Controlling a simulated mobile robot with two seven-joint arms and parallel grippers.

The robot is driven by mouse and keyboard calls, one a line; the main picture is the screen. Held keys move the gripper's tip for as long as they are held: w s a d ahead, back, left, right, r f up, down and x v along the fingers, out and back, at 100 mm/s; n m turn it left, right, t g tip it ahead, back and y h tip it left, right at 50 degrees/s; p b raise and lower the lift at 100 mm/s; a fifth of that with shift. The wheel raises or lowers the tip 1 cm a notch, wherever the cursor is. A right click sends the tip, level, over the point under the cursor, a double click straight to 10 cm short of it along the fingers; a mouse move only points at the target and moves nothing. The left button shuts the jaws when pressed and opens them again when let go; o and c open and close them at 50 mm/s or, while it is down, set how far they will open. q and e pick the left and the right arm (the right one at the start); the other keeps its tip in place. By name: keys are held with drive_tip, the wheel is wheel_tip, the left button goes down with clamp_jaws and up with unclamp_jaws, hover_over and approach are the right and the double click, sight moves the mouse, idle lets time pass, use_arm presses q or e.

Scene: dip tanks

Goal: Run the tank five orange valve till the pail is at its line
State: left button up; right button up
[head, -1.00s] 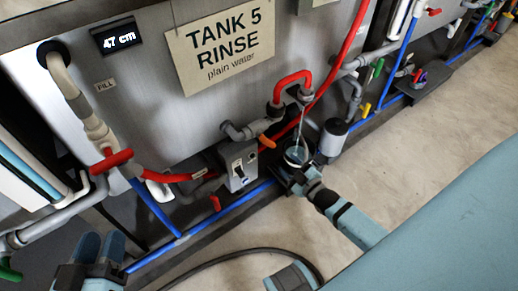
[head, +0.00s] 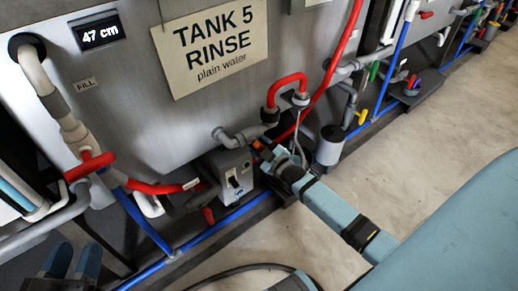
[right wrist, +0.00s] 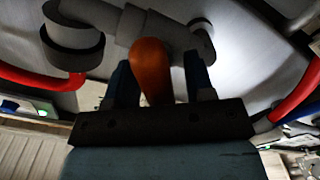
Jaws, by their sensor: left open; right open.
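The orange valve handle (right wrist: 152,70) stands between the two fingers of my open right gripper (right wrist: 158,75) in the right wrist view. I cannot tell whether either finger touches it. In the head view my right gripper (head: 270,157) is at the grey pipe fitting (head: 232,138) below the tank five sign (head: 212,45). A thin pale strand (head: 299,145) hangs from the spout under the red bent pipe (head: 287,84). My right arm hides most of the pail, so its level and line cannot be read. My left gripper (head: 73,262) is open and empty at lower left.
A grey switch box (head: 235,178) sits just left of my right gripper. A grey canister (head: 328,148) stands to its right. Blue pipe (head: 228,220) and a dark hose (head: 235,270) run along the floor. Pale floor at right is open.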

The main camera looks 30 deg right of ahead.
drive_tip(key=shift+w, duration=0.35)
clamp_jaws()
drive_tip(key=shift+r, duration=0.1)
